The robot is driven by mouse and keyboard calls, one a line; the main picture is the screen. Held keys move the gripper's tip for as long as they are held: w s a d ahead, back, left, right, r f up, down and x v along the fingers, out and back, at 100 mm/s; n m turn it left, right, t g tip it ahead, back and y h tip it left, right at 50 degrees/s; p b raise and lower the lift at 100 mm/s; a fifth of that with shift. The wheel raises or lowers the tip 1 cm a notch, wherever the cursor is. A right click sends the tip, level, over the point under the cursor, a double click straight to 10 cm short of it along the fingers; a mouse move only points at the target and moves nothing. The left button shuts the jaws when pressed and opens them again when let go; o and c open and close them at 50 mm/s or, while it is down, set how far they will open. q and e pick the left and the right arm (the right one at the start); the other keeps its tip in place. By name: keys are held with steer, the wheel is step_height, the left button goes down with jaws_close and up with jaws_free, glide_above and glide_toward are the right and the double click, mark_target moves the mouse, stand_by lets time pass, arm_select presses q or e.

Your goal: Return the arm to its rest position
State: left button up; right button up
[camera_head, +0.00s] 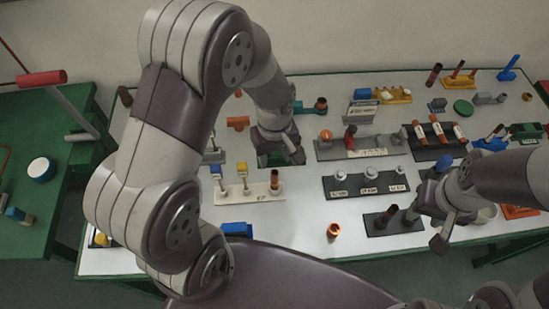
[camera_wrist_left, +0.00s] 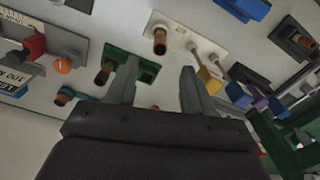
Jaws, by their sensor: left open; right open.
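My left arm (camera_head: 165,150) reaches in from the left over the table. My left gripper (camera_head: 281,150) hangs over the middle-left of the white table, above a green base (camera_head: 272,160). In the left wrist view, the two fingers of the left gripper (camera_wrist_left: 160,85) are spread with nothing between them, and the green base (camera_wrist_left: 145,68) with a copper-coloured cylinder shows beside one finger. My right gripper (camera_head: 440,215) is at the right front, open, near a dark base with black posts (camera_head: 393,221). I see nothing held in it.
The white table (camera_head: 300,215) carries many small parts. A green table (camera_head: 35,165) stands left.

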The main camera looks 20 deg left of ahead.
stand_by(0.4)
arm_select(q)
steer(key=shift+m, duration=0.5)
steer(key=s+a+r+m+t, duration=0.1)
steer(key=s+a+r+m, duration=0.1)
steer(key=s+r+m, duration=0.4)
steer(key=shift+a+r+m, duration=0.3)
steer(key=shift+r+m, duration=0.1)
steer(key=shift+m, duration=0.3)
